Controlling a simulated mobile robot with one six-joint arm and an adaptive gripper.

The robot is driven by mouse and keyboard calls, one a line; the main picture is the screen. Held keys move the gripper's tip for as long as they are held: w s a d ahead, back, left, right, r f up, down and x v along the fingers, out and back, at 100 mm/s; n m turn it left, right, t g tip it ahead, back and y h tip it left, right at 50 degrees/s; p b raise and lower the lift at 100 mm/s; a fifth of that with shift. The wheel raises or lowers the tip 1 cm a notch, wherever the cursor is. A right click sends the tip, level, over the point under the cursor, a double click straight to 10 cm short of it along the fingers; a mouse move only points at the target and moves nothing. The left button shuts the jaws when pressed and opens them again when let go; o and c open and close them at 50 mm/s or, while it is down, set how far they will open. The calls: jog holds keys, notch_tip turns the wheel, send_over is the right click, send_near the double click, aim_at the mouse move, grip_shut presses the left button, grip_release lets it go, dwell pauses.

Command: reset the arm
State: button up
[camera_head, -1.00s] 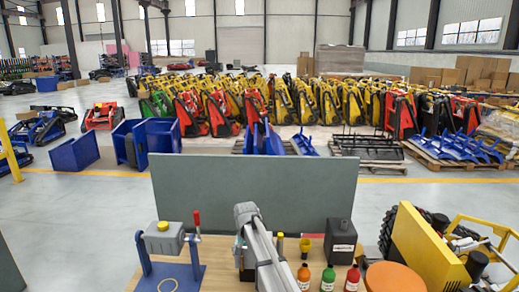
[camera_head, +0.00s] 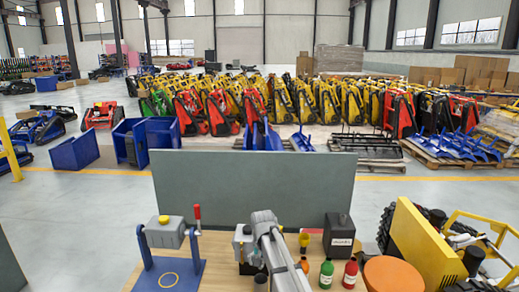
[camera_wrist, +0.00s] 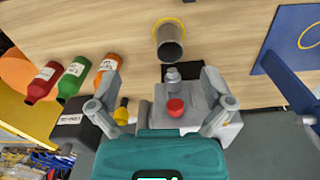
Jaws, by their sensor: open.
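My arm (camera_head: 277,250) rises from the bottom edge of the head view, over the wooden bench; its gripper end cannot be made out there. In the wrist view my gripper (camera_wrist: 160,82) is open, its two fingers spread apart with nothing held between them. Beyond and between the fingers is a grey block with a red cap (camera_wrist: 175,106). A metal cup (camera_wrist: 170,42) in a yellow ring is farther up the picture, apart from the fingers.
Orange, green (camera_head: 327,273) and red (camera_head: 350,273) bottles, a black canister (camera_head: 339,236) and an orange disc (camera_head: 393,276) are at right. A blue stand (camera_head: 165,277) with a red lever is at left. A grey panel (camera_head: 250,190) stands behind. A yellow machine (camera_head: 425,245) is far right.

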jog(key=s+d+f+b, duration=0.2)
jog(key=s+d, duration=0.6)
jog(key=s, duration=0.2)
jog(key=s+d+f+n+b, duration=0.1)
jog(key=s+d+f+b, duration=0.1)
jog(key=s+d, duration=0.6)
jog(key=s+f, duration=0.1)
jog(key=s, duration=0.2)
jog(key=shift+b, duration=0.35)
jog(key=shift+s, duration=0.1)
